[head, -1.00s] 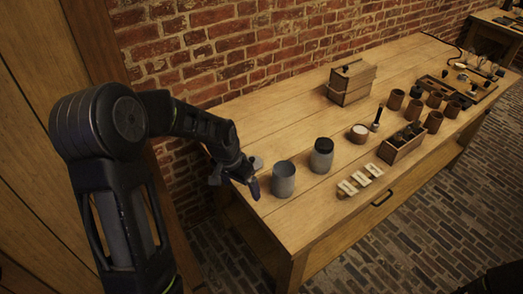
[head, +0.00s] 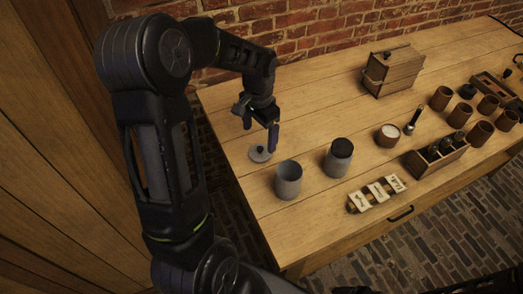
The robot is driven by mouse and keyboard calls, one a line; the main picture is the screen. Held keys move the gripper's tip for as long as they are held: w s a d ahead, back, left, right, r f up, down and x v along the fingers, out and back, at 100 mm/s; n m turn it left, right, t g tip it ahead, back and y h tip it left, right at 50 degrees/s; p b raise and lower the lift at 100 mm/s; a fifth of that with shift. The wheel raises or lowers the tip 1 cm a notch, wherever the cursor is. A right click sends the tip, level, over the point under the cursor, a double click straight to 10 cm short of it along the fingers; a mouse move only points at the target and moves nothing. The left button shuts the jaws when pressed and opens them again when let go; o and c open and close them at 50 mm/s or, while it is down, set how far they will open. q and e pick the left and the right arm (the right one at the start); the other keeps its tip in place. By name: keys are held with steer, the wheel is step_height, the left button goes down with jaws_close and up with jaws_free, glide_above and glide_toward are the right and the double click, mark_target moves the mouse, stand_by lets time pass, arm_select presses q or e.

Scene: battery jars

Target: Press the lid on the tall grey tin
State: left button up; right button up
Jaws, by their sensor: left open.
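A round grey lid (head: 261,154) with a dark knob lies flat on the table at the left. My left gripper (head: 260,137) is open, its fingers pointing down just above and behind the lid; it holds nothing. A grey tin (head: 289,181) stands upright and open-topped to the right of the lid. A second grey tin (head: 337,160) with a dark top stands further right. I cannot tell for sure which tin is the taller. My right gripper is not clearly in view.
Label tiles (head: 377,194) lie near the front edge. A small bowl of white stuff (head: 388,136), a dark-handled tool (head: 413,120), a wooden rack (head: 437,157) and several brown cups stand to the right. A wooden box (head: 392,72) stands at the back. The left table end is clear.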

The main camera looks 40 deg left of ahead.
mark_target(259, 149)
arm_select(q)
steer(key=shift+f, duration=1.25)
steer(key=shift+f+p, duration=0.25)
steer(key=shift+p, duration=0.1)
steer(key=shift+w+a+f+p, duration=0.1)
steer(key=shift+f+p, duration=0.25)
steer(key=shift+f, duration=0.85)
steer(key=shift+a+f+p, duration=0.1)
steer(key=shift+f+p, duration=0.2)
steer(key=shift+f, duration=0.85)
steer(key=c, duration=1.4)
